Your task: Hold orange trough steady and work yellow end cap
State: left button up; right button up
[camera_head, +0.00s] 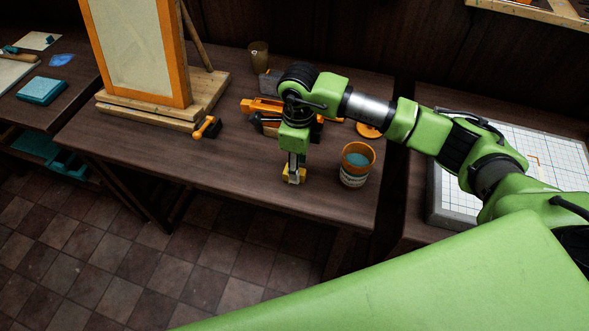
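The orange trough (262,104) lies on the dark wooden table toward the back, partly hidden behind my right arm. Dark parts sit close around it. A small yellow piece (301,174), which looks like the yellow end cap, is near the table's front edge. My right gripper (293,178) points straight down at the yellow piece, its fingertips overlapping it in the picture. The fingers are too small and in line to tell whether they are closed on it. The gripper is apart from the trough, nearer the front edge. My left gripper is not in view.
An orange-rimmed cup (355,176) stands right of my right gripper. An orange disc (368,131) lies behind it. An orange-framed panel (180,75) on a wooden base stands left, with an orange-and-black tool (207,127) beside it. The table's front left is clear.

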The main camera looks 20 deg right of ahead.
jog(key=shift+w+f+p, duration=0.1)
jog(key=shift+f+p, duration=0.3)
jog(key=shift+f, duration=1.15)
jog(key=c, duration=0.9)
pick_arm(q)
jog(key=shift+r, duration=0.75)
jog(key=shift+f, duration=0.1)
pick_arm(e)
jog(key=shift+r, duration=0.1)
jog(key=shift+r+b, duration=0.3)
jog(key=shift+b, duration=0.15)
notch_tip(320, 180, up, 2)
jog(key=shift+w+d+r+b, duration=0.1)
jog(key=shift+b, duration=0.9)
pick_arm(q)
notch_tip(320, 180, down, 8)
jog(key=b, duration=0.5)
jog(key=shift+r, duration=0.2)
pick_arm(e)
jog(key=shift+s+a+r, duration=5.05)
jog(key=shift+r, duration=0.05)
